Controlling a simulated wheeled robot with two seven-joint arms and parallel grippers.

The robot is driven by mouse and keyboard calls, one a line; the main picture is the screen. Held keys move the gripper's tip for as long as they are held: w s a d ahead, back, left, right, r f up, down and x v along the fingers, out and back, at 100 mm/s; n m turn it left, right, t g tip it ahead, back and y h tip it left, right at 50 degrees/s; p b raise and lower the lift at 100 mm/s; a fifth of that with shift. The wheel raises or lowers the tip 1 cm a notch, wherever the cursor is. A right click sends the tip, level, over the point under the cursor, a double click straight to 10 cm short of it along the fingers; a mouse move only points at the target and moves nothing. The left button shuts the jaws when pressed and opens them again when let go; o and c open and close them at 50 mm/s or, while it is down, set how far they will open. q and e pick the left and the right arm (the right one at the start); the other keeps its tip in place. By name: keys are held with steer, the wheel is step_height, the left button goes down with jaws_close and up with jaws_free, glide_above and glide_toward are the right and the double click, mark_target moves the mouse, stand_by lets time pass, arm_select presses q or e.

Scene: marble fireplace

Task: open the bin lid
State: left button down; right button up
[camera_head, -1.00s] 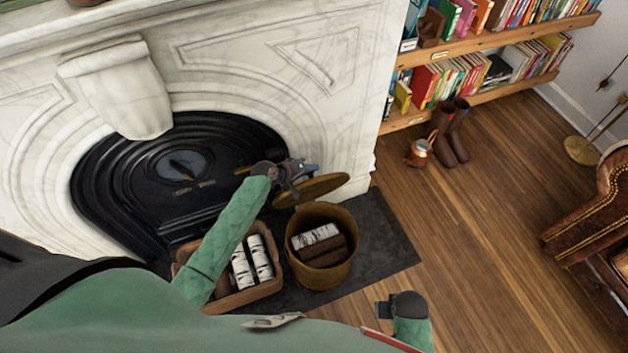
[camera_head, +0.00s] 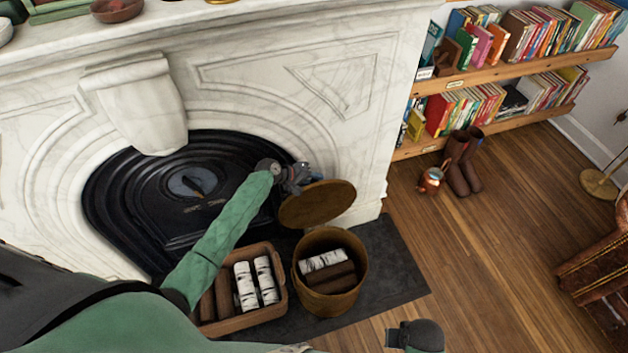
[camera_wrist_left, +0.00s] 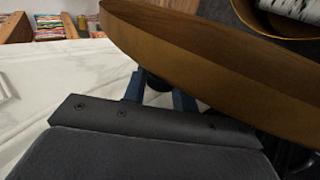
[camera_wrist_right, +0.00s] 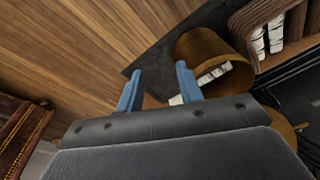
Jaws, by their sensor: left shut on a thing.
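The round brown bin (camera_head: 330,296) stands on the dark hearth slab with several logs inside. Its round lid (camera_head: 318,205) is raised and tilted up at the back of the bin, toward the fireplace, and the bin's mouth is uncovered. My left gripper (camera_head: 303,178) is at the lid's upper left edge, shut on it; in the left wrist view the blue fingers (camera_wrist_left: 160,92) reach behind the lid (camera_wrist_left: 215,75), so their tips are partly hidden. My right gripper (camera_wrist_right: 158,88) is open and empty, with the bin (camera_wrist_right: 208,52) beyond it; in the head view it is low, right of the bin.
A log crate (camera_head: 240,319) stands left of the bin. The marble fireplace (camera_head: 290,85) is close behind the lid. The wooden floor (camera_head: 480,260) on the right is clear.

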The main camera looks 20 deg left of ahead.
arm_select(q)
steer(key=c, duration=1.4)
jaws_free()
steer(key=shift+s+f, duration=0.1)
steer(key=shift+f, duration=0.05)
steer(key=shift+c, duration=0.2)
steer(key=o, duration=0.3)
arm_select(e)
steer(key=shift+s+f, duration=0.1)
steer(key=shift+s, duration=0.05)
arm_select(q)
steer(key=shift+s+a+r, duration=0.2)
steer(key=shift+a+r, duration=0.15)
steer(key=shift+a, duration=0.05)
steer(key=b+v, duration=0.1)
steer(key=v, duration=0.5)
steer(key=shift+s+a+r+b, duration=0.15)
steer(key=shift+r+b, duration=0.1)
steer(key=shift+b, duration=0.05)
arm_select(e)
step_height(320, 180, up, 7)
steer(key=shift+s, duration=0.15)
steer(key=shift+a, duration=0.1)
